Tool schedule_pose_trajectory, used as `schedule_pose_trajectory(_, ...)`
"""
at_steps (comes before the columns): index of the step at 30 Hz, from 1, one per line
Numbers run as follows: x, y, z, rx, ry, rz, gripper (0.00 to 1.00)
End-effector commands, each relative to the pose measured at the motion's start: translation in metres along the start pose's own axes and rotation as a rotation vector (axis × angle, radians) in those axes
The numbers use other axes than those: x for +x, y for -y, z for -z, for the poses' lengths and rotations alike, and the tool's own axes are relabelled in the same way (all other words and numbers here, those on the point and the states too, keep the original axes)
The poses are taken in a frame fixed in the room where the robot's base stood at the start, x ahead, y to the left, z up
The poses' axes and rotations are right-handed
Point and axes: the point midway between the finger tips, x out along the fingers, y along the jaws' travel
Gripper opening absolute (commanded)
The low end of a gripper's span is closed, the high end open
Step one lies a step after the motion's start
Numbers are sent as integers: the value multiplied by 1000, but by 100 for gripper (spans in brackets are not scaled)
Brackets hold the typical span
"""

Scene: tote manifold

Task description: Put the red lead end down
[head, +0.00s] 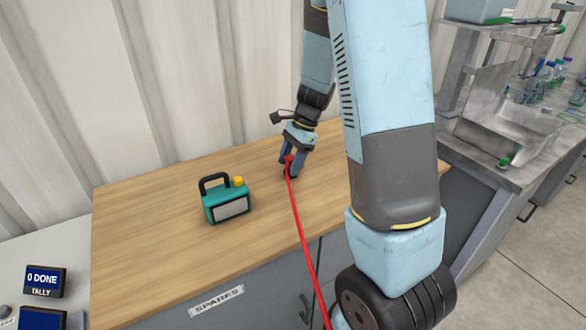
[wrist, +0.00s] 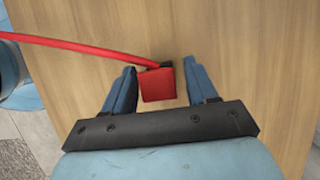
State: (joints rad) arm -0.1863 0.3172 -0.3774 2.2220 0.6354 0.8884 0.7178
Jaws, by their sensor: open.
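The red lead end is a red block with a dark tip, and in the wrist view the lead end (wrist: 158,84) sits between the two blue fingers of my gripper (wrist: 160,88). A gap shows on each side of it, so the fingers are open around it. In the head view my gripper (head: 291,164) is low over the wooden bench top (head: 150,230), with the red lead end (head: 288,159) at its fingers. The red lead (head: 303,235) runs from there over the bench's front edge. I cannot tell for sure whether the lead end touches the wood.
A teal box with a black handle and yellow knob (head: 226,200) stands on the bench left of my gripper. A tally display (head: 44,281) is at the lower left. A metal rack and basin (head: 510,125) stand at the right. The bench's left part is clear.

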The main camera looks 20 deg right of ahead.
Motion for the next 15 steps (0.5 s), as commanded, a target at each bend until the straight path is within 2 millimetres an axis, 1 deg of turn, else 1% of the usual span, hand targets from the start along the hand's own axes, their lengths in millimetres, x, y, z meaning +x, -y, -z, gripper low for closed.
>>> schedule_pose_trajectory(2,0,0,0,0,0,0,56)
schedule_pose_trajectory(15,-1,0,0,1,0,1,13)
